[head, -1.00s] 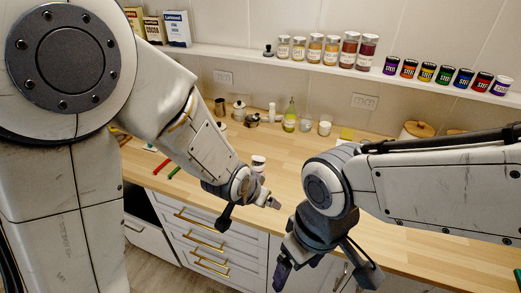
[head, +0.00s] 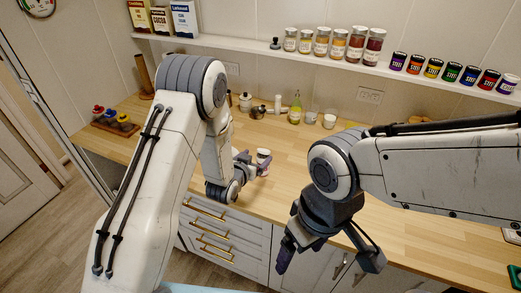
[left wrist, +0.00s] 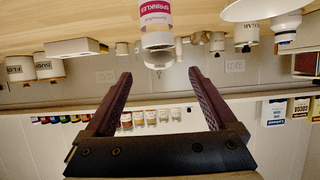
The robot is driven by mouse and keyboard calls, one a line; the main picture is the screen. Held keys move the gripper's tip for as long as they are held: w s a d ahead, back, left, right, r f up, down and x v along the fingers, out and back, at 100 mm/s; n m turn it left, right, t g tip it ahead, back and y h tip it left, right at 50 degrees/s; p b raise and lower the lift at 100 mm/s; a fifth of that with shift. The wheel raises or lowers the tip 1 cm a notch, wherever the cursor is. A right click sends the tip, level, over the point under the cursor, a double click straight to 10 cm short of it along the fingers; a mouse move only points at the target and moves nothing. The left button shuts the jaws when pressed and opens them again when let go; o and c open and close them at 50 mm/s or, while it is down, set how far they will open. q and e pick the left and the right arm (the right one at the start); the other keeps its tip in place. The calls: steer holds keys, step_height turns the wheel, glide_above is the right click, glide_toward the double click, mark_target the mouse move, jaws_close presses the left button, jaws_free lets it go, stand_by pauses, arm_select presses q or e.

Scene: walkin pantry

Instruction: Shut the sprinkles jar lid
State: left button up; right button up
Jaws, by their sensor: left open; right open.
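The sprinkles jar (head: 263,156) is a small white jar on the wooden counter. In the left wrist view the sprinkles jar (left wrist: 157,14) has a pink label and appears upside down, with a pale translucent part and a white piece at its top end. I cannot tell clearly how the lid sits. My left gripper (head: 254,163) is open beside the jar. In the left wrist view the jar is ahead of the gap between the open fingers (left wrist: 158,75), not gripped. My right gripper (head: 326,262) is open and empty, pointing down in front of the counter.
Canisters, a green bottle (head: 295,108) and small white jars (head: 329,121) stand at the back of the counter (head: 190,130). A wall shelf (head: 290,56) above holds spice jars, tins and boxes. The counter around the sprinkles jar is mostly clear.

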mark_target(263, 151)
arm_select(q)
steer(key=shift+p+x, duration=0.65)
steer(key=shift+x, duration=1.75)
